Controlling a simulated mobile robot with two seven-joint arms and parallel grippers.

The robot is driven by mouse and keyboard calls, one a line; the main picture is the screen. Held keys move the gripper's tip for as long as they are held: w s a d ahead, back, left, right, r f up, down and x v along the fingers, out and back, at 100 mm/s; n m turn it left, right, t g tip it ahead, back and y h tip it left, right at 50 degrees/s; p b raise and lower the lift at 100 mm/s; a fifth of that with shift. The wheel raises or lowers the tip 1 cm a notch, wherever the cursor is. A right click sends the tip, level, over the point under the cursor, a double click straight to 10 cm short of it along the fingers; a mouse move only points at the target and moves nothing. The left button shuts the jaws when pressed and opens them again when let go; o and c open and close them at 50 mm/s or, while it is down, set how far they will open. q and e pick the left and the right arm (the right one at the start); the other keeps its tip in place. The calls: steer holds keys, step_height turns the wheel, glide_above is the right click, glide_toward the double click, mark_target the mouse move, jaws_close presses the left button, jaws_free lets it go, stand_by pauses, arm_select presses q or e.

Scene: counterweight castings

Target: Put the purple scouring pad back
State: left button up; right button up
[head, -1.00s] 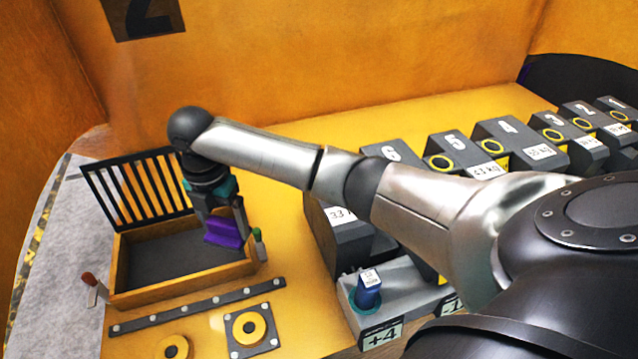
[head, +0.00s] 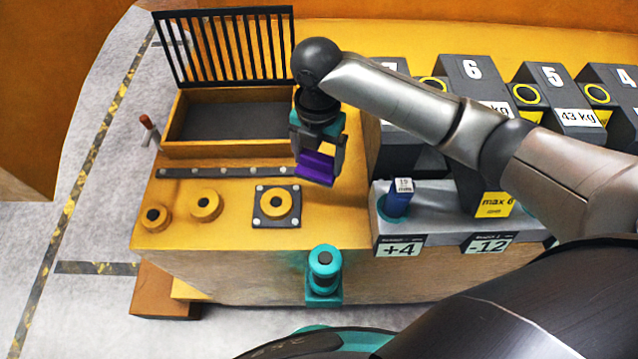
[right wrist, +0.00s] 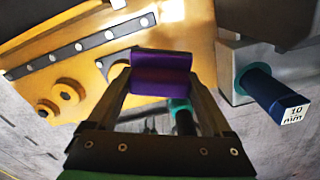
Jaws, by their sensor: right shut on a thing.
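The purple scouring pad (head: 315,168) is a folded-looking purple piece between the fingers of my right gripper (head: 318,160). The right gripper is shut on it and points down, with the pad hanging just right of the wooden tray, above the yellow bench top. In the right wrist view the pad (right wrist: 160,73) spans both fingertips (right wrist: 160,88). The pad seems clear of the bench; the exact gap cannot be told. My left gripper is not in view.
The wooden tray (head: 215,150) with a black slatted rack (head: 225,50) is at left. A studded strip (head: 225,172) and yellow rings (head: 206,205) lie in front. A teal fitting (head: 323,270) is on the front.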

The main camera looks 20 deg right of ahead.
step_height(320, 180, down, 10)
steer(key=shift+r+b, duration=0.2)
steer(key=shift+b, duration=0.2)
steer(key=shift+f, duration=0.1)
steer(key=shift+f, duration=0.1)
steer(key=o, duration=1)
steer(key=shift+c, duration=0.2)
step_height(320, 180, up, 12)
steer(key=shift+r+p, duration=0.25)
steer(key=shift+p, duration=0.35)
